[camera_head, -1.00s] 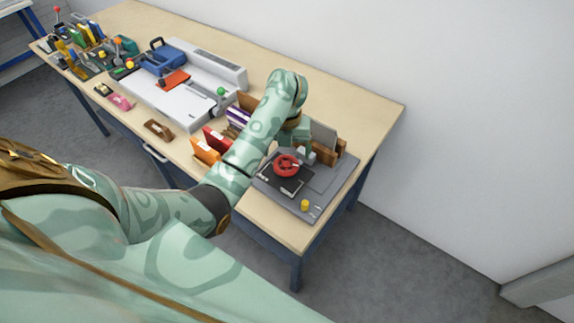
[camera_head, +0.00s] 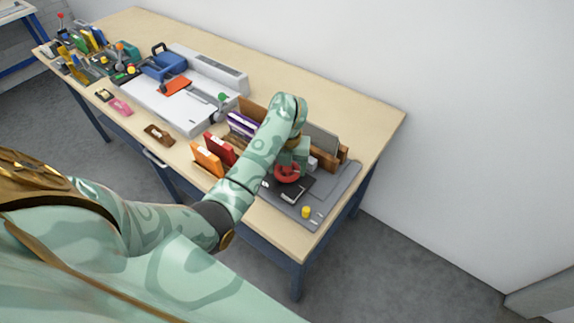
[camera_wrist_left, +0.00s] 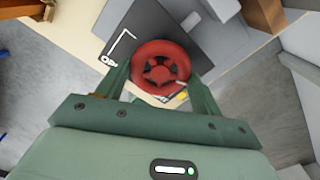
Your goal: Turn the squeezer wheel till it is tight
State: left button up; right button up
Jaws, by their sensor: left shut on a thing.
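The squeezer wheel (camera_head: 287,173) is a red spoked wheel above a dark plate on the grey squeezer base (camera_head: 327,191) at the right end of the table. It also shows in the left wrist view (camera_wrist_left: 160,68). My left gripper (camera_head: 291,166) is over the wheel from above. In the left wrist view its two green fingers (camera_wrist_left: 160,82) stand at opposite sides of the red rim, shut on it. The arm hides part of the wheel in the head view. My right gripper is not in view.
Orange and red folders (camera_head: 208,160) stand just left of my arm. A grey upright panel in a wooden holder (camera_head: 322,141) stands behind the wheel. A yellow knob (camera_head: 306,212) sits near the base's front corner. A white paper trimmer (camera_head: 190,108) lies farther left.

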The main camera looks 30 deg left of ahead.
aim_at(287, 170)
pick_arm(q)
jog(key=shift+r+m+p, duration=0.25)
jog(key=shift+m+p, duration=0.6)
jog(key=shift+m, duration=0.35)
jog(key=shift+m+p, duration=0.3)
jog(key=shift+m, duration=0.3)
jog(key=shift+f+m, duration=0.2)
jog(key=shift+m, duration=0.2)
jog(key=o, duration=1)
notch_tip(287, 170, up, 16)
jog(key=p, duration=0.6)
jog(key=shift+r+p, duration=0.15)
jog(key=shift+p, duration=0.15)
